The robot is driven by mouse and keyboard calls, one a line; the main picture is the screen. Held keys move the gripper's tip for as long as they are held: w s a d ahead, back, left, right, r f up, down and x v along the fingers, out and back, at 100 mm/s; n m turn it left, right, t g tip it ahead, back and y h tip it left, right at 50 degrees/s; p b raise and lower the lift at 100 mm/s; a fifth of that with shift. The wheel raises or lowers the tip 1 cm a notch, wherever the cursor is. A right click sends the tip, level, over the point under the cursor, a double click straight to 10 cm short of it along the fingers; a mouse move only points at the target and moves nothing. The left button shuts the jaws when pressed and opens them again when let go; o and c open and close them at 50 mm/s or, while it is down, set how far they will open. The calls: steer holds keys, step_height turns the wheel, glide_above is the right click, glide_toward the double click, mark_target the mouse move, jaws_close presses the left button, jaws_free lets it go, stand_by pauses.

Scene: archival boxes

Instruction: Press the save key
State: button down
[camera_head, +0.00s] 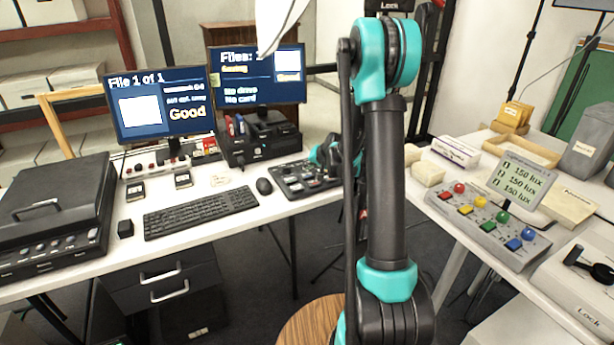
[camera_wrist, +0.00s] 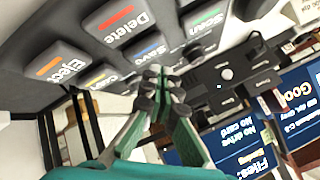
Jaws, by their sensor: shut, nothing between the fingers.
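The save key (camera_wrist: 148,50), a grey key with a blue mark, shows upside down in the wrist view on the dark key panel (camera_head: 290,182). My gripper (camera_wrist: 159,77) is shut and empty. Its fingertips are at the near edge of the save key in the wrist view; I cannot tell whether they touch it. In the head view my gripper (camera_head: 330,156) is over the right part of the panel, and my arm hides some of that area. The delete key (camera_wrist: 117,20), eject key (camera_wrist: 61,64), a yellow-marked key (camera_wrist: 103,76) and a green-marked key (camera_wrist: 205,22) surround the save key.
Two screens (camera_head: 160,104) (camera_head: 258,76) stand behind the panel; the right one reads "Files", "No drive", "No card". A mouse (camera_head: 264,186) and keyboard (camera_head: 200,212) lie left of the panel. A coloured-button box (camera_head: 488,228) is on the right table.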

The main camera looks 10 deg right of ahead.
mark_target(308, 176)
steer(key=shift+r, duration=2.4)
steer(key=shift+s, duration=0.1)
steer(key=s+d+f+n+g+h, duration=0.2)
steer(key=s, duration=1.8)
steer(key=s+d+f+n+g+h, duration=0.1)
steer(key=s+f+n+g, duration=0.1)
steer(key=s, duration=1.8)
steer(key=shift+s+d+h, duration=0.35)
steer(key=shift+s+h, duration=0.05)
